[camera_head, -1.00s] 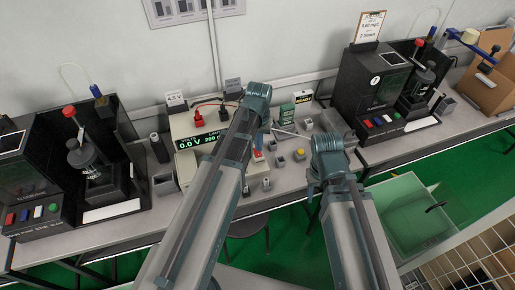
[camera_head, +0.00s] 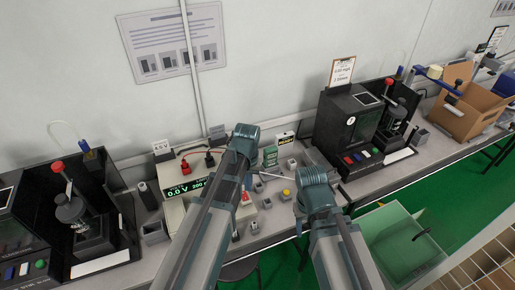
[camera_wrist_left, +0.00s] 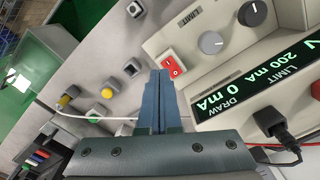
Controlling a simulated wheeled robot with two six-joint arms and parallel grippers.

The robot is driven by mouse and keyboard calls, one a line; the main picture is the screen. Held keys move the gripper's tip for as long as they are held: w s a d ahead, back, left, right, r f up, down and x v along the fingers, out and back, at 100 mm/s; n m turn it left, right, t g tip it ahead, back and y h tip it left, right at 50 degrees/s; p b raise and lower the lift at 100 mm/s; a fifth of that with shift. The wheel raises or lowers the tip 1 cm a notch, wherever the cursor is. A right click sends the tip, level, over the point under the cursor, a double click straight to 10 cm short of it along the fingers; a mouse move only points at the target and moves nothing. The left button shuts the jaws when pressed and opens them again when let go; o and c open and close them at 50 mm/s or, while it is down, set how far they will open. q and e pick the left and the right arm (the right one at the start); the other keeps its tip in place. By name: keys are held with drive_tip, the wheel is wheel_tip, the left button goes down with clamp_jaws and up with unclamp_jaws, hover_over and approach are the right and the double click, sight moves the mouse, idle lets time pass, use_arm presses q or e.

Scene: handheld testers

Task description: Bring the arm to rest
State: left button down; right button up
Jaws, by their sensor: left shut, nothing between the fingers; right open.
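My left arm (camera_head: 212,215) reaches from the bottom over the bench, in front of the power supply (camera_head: 172,212). In the left wrist view my left gripper (camera_wrist_left: 162,75) is shut and empty. Its fingertips are over the bench beside the supply's red rocker switch (camera_wrist_left: 173,65); I cannot tell if they touch anything. A white lead (camera_wrist_left: 90,116) passes by the fingers. My right arm (camera_head: 335,230) reaches over the front of the bench to the right of the left arm. The right gripper's fingers are hidden behind that arm.
A black tester (camera_head: 95,215) stands at the left and another (camera_head: 350,130) at the right. Several small grey blocks (camera_head: 290,165) sit on the bench between them. A cardboard box (camera_head: 465,115) is at the far right. A green translucent bin (camera_head: 400,240) is at the lower right.

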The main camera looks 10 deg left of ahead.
use_arm(q)
drive_tip(key=s+d+m+y, duration=0.1)
drive_tip(key=s+d+m, duration=0.3)
drive_tip(key=s+d, duration=0.5)
drive_tip(key=s, duration=0.4)
